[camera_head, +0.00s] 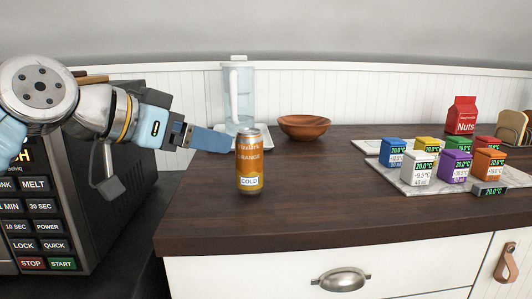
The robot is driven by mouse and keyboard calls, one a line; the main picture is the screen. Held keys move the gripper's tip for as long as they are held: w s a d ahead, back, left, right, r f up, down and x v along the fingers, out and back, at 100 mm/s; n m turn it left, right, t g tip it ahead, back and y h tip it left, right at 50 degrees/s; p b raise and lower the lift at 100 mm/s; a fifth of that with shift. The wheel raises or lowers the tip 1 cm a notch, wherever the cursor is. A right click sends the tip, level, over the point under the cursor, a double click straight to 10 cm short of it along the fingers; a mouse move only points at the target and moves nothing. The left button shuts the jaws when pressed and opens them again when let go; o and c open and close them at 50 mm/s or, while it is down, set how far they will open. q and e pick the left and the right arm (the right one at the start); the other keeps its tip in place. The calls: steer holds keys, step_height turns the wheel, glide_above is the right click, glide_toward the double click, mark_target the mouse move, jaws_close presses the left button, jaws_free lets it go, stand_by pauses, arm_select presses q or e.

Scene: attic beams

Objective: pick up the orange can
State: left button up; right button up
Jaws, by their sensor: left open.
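The orange can (249,163) stands upright on the dark wooden counter near its left front part. It is orange with a silver top and a white label reading COLD. My left gripper (213,139) comes in from the left at the height of the can's upper part. It is open, and its blue finger points at the can, with its tip close to the can's left side. I see it side-on, so I cannot tell whether the fingers touch or flank the can. My right gripper is not in view.
A microwave (60,212) stands at left under my arm. A clear pitcher (239,95) and a brown bowl (304,127) stand behind the can. At right are a marble tray (403,180) with several coloured boxes and a red Nuts bag (462,115). The counter right of the can is clear.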

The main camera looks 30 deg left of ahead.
mark_target(240, 144)
arm_select(q)
steer(key=x, duration=0.8)
steer(key=shift+w, duration=0.4)
steer(key=shift+a+p+x, duration=0.15)
steer(key=shift+p+x, duration=0.15)
steer(key=shift+x, duration=1.05)
steer(key=shift+a+p+x, duration=0.15)
steer(key=shift+p+x, duration=0.1)
steer(key=shift+x, duration=1.1)
steer(key=shift+f, duration=0.1)
steer(key=c, duration=1.2)
steer(key=shift+c, duration=0.3)
